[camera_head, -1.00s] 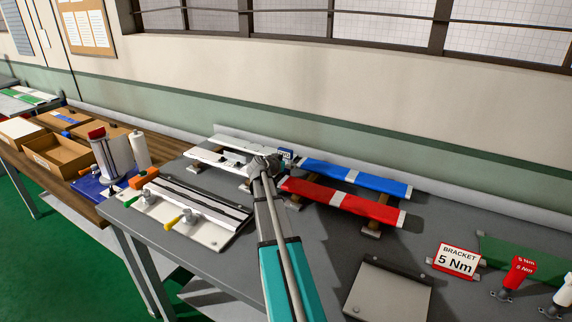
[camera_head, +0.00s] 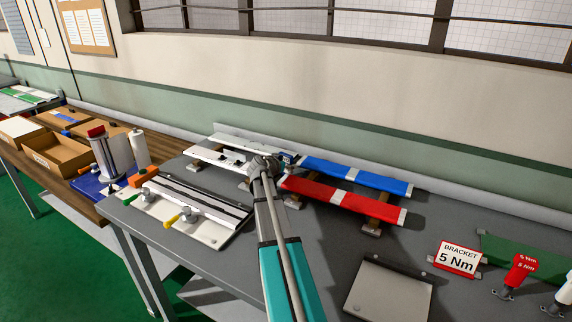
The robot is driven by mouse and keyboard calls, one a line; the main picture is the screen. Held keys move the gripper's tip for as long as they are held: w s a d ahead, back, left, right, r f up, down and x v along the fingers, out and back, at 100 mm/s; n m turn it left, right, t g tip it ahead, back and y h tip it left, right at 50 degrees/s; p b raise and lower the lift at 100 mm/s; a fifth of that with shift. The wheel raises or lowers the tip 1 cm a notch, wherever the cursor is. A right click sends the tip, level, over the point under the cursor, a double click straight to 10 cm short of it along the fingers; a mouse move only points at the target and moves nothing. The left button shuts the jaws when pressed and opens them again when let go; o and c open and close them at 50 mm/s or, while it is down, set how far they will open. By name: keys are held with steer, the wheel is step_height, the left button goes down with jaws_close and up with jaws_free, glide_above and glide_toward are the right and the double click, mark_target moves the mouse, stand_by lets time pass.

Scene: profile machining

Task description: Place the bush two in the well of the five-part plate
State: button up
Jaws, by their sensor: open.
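My arm reaches out over the grey bench, and my gripper (camera_head: 272,165) is at its far end, close to the white plates and the left ends of the blue and red bars. The gripper is small here and partly hidden by the arm's wrist. White plates (camera_head: 205,155) lie on supports at the back left, with small dark and light parts on them. I cannot tell which small part is bush two, or pick out the well of the five-part plate. No held part can be made out.
A blue bar (camera_head: 375,180) and a red bar (camera_head: 325,194) rest on blocks right of my gripper. A clamp fixture (camera_head: 195,208) with orange and yellow handles stands front left. A grey plate (camera_head: 390,292), a "BRACKET 5 Nm" sign (camera_head: 457,258) and a red tool (camera_head: 519,270) are at right.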

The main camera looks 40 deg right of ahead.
steer(key=shift+r, duration=0.15)
steer(key=shift+r+p, duration=0.65)
steer(key=shift+p, duration=0.1)
steer(key=p+v, duration=0.4)
steer(key=v, duration=0.8)
steer(key=shift+s+f, duration=0.1)
steer(key=shift+f, duration=0.05)
